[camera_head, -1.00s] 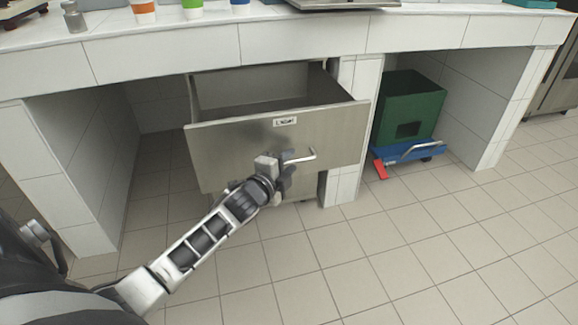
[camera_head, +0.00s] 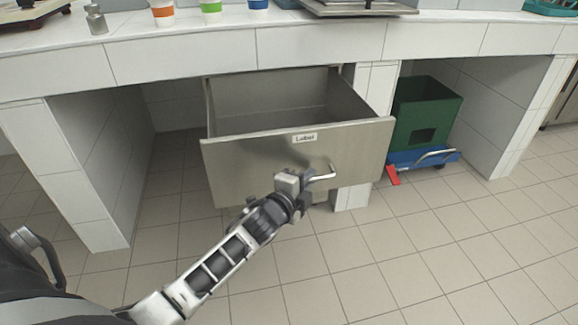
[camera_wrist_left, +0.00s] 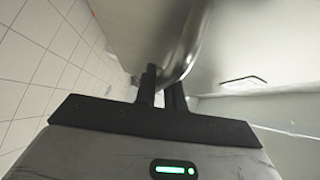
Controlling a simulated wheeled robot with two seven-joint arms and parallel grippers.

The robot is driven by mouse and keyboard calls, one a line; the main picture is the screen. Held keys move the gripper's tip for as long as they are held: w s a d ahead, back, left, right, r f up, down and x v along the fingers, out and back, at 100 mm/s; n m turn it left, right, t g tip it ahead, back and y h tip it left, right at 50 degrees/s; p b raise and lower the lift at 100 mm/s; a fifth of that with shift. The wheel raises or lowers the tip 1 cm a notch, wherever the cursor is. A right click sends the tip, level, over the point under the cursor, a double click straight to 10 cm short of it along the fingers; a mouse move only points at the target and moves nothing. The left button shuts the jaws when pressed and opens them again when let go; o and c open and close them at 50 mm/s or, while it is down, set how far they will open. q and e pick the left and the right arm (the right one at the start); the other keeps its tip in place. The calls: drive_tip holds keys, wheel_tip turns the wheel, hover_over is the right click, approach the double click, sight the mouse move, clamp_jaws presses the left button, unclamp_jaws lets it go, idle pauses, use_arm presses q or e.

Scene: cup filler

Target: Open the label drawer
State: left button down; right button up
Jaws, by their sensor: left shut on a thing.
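The label drawer (camera_head: 260,158) is a steel drawer under the white tiled counter, pulled well out with its empty-looking inside showing. A small "Label" plate (camera_head: 305,138) is on its front, and the plate also shows in the left wrist view (camera_wrist_left: 243,82). The bar handle (camera_head: 322,176) sticks out from the front below the plate. My left gripper (camera_head: 304,183) is shut on the handle near its left end. In the left wrist view, the dark fingers (camera_wrist_left: 162,92) of this gripper close around the curved metal handle (camera_wrist_left: 184,58). My right gripper is not in view.
The tiled counter (camera_head: 200,51) runs above, with orange, green and blue banded cups (camera_head: 211,6) on it. A green crate (camera_head: 424,110) stands on a blue dolly (camera_head: 440,158) in the right bay. The left bay and the floor in front (camera_head: 400,255) are clear.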

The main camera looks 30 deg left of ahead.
use_arm(q)
drive_tip(key=shift+s+f, duration=0.1)
drive_tip(key=c, duration=1.5)
unclamp_jaws()
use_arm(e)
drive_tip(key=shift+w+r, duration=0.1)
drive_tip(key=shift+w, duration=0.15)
use_arm(q)
drive_tip(key=shift+s, duration=0.2)
drive_tip(key=s+p, duration=0.1)
drive_tip(key=s, duration=0.4)
drive_tip(key=s+r+p, duration=0.1)
drive_tip(key=s, duration=0.4)
drive_tip(key=s+r+p, duration=0.1)
drive_tip(key=s, duration=0.4)
drive_tip(key=shift+s+r+p, duration=0.15)
drive_tip(key=shift+s+p, duration=0.05)
drive_tip(key=shift+p, duration=0.1)
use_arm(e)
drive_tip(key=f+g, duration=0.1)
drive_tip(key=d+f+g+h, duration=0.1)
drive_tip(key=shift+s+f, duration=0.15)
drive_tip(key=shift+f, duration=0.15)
use_arm(q)
drive_tip(key=shift+r, duration=0.15)
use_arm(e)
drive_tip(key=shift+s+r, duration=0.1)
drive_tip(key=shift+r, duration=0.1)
